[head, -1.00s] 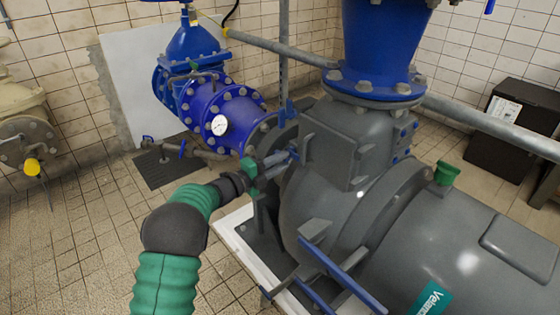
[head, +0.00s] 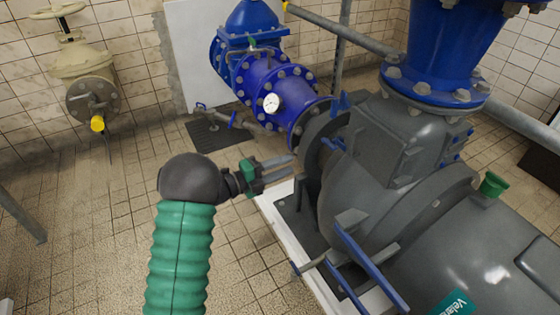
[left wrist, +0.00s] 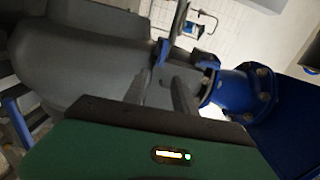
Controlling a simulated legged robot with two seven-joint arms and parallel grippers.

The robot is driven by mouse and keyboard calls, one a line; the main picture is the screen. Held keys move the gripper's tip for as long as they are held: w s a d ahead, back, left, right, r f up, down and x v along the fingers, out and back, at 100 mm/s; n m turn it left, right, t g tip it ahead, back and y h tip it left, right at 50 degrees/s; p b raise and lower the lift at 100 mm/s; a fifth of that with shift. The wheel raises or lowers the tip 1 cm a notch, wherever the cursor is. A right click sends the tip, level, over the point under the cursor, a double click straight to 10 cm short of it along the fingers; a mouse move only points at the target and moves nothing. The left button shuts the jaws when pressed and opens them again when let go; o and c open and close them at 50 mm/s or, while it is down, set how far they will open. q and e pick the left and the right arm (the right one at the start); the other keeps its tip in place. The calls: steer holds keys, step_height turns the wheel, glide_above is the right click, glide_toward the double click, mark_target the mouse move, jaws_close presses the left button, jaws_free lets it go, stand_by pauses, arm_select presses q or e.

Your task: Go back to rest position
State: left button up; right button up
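My left gripper (head: 291,167) shows in the head view at the end of my green-sleeved arm. Its two grey fingers are apart with nothing between them. They point right, towards the grey pump (head: 400,190), and appear just left of its housing; whether they touch it I cannot tell. The left wrist view shows the same spread fingers (left wrist: 158,80) in front of the dark grey pump body (left wrist: 85,60) and blue parts. My right gripper is not in view.
A beige valve (head: 80,60) is at the far left wall. The pump's white plinth (head: 272,212) lies below right. Tiled floor (head: 90,215) is open to the left.

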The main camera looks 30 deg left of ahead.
arm_select(q)
steer(key=shift+s+a, duration=0.4)
steer(key=shift+s, duration=0.2)
steer(key=s+d+f+n+g+y, duration=0.3)
steer(key=s+n+g, duration=0.1)
steer(key=s+n, duration=0.4)
steer(key=s+d+f+n+g+y, duration=0.3)
steer(key=s+f+n+g+y, duration=0.1)
steer(key=s+n, duration=0.45)
steer(key=s+d+f+n+g+y, duration=0.3)
steer(key=s+n+g, duration=0.1)
steer(key=s+n, duration=0.4)
steer(key=w+p+v, duration=0.2)
steer(key=p+v, duration=1)
steer(key=w+r+p+v, duration=0.1)
steer(key=w+p+v, duration=0.2)
steer(key=p+v, duration=0.9)
steer(key=w+d+r+p+v, duration=0.1)
steer(key=w+p+v, duration=0.1)
steer(key=p+v, duration=1)
steer(key=shift+w+d+r+p, duration=0.25)
steer(key=shift+d+p, duration=0.15)
steer(key=shift+p, duration=0.45)
